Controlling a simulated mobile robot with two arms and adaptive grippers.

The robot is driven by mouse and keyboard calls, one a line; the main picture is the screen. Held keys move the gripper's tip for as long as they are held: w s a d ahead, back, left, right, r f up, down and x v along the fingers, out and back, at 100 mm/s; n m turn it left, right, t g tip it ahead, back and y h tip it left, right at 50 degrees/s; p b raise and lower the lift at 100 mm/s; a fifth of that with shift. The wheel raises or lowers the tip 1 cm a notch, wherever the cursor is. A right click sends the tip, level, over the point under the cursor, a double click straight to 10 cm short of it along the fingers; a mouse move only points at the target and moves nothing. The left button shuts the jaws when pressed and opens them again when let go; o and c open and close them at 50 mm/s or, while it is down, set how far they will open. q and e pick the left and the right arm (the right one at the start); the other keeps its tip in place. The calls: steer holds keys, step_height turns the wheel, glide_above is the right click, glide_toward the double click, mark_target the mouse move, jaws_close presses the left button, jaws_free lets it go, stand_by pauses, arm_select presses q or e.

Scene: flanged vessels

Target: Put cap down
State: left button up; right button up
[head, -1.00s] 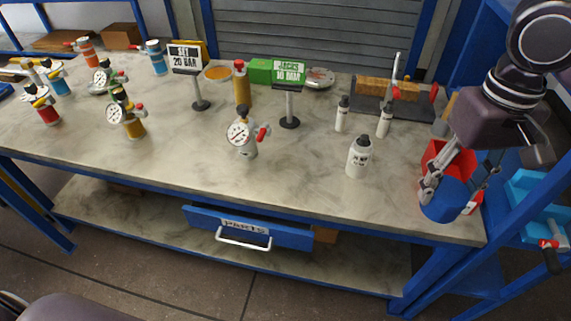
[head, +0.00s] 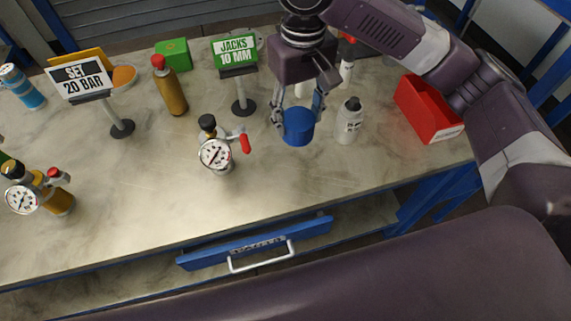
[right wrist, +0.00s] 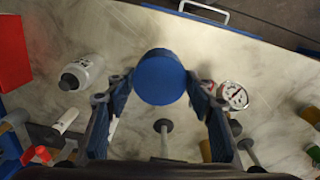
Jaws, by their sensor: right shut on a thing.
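The blue cap (head: 298,127) is a short round cylinder held between the fingers of my right gripper (head: 297,118). In the head view it hangs over the table between the pressure gauge and a white bottle. In the right wrist view the cap (right wrist: 160,77) sits between the two fingertips (right wrist: 160,82), its round face towards the camera. I cannot tell whether its lower edge touches the table. My left gripper is not in view.
The gauge unit (head: 216,154) with a red handle stands left of the cap. A white bottle (head: 349,121) stands close on its right, and a red bin (head: 430,108) farther right. The JACKS sign (head: 235,50) stands behind. The tabletop (head: 290,180) in front is clear.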

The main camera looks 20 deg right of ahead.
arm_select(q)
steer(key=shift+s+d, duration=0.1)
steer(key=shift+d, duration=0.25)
arm_select(e)
steer(key=shift+d+f, duration=0.1)
steer(key=shift+f, duration=8.75)
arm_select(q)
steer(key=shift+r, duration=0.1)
arm_select(e)
steer(key=shift+f, duration=0.15)
steer(key=shift+f+p, duration=0.15)
steer(key=shift+p, duration=0.15)
steer(key=o, duration=1.3)
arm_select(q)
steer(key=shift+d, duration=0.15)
